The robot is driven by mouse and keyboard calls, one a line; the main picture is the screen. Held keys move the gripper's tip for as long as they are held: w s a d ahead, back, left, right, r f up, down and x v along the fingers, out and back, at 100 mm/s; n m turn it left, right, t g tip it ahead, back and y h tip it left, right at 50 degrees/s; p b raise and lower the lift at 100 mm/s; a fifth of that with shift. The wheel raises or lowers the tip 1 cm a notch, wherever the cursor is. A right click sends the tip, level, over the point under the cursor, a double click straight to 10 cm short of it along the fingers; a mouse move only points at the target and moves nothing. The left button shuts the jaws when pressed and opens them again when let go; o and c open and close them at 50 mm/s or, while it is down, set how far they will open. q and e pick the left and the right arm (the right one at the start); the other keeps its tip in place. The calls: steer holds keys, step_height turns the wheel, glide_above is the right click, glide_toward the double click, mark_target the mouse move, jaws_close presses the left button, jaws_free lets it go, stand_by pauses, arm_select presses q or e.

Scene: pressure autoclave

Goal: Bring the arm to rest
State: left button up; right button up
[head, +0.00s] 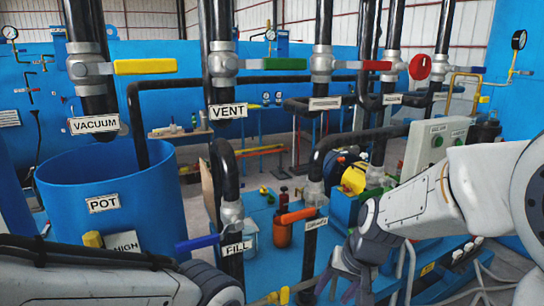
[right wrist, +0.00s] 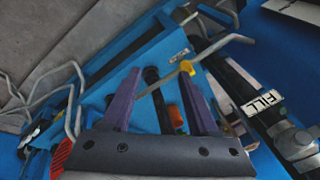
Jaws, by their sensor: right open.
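My right arm comes in from the right in the head view. Its gripper (head: 343,284) hangs low, pointing down, beside the black pipe under the orange-handled valve (head: 298,216). In the right wrist view the two purple fingers of the gripper (right wrist: 160,74) stand wide apart with nothing held between them. Blue frame and pipes show beyond the fingertips. My left arm lies across the bottom left of the head view; its gripper is not in view.
The blue POT vessel (head: 104,190) stands at left. The blue FILL valve handle (head: 197,243) is near my left arm. Yellow VACUUM (head: 146,66), green VENT (head: 286,64) and red handles (head: 377,65) are higher. A grey control box (head: 436,142) stands behind my right arm.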

steer(key=s+d+f+n+h, duration=0.2)
steer(key=s+d+f+n, duration=0.1)
steer(key=s+d+f, duration=0.4)
steer(key=s+a+r+n+g+p, duration=0.2)
steer(key=s+a+r+n+p, duration=0.2)
steer(key=s+a+r+n, duration=0.3)
steer(key=s+a+r, duration=0.4)
steer(key=s+a, duration=0.2)
steer(key=a, duration=0.2)
steer(key=shift+s+a+r+g+y, duration=0.15)
steer(key=shift+s+r+g+y, duration=0.15)
steer(key=shift+s+g+y, duration=0.1)
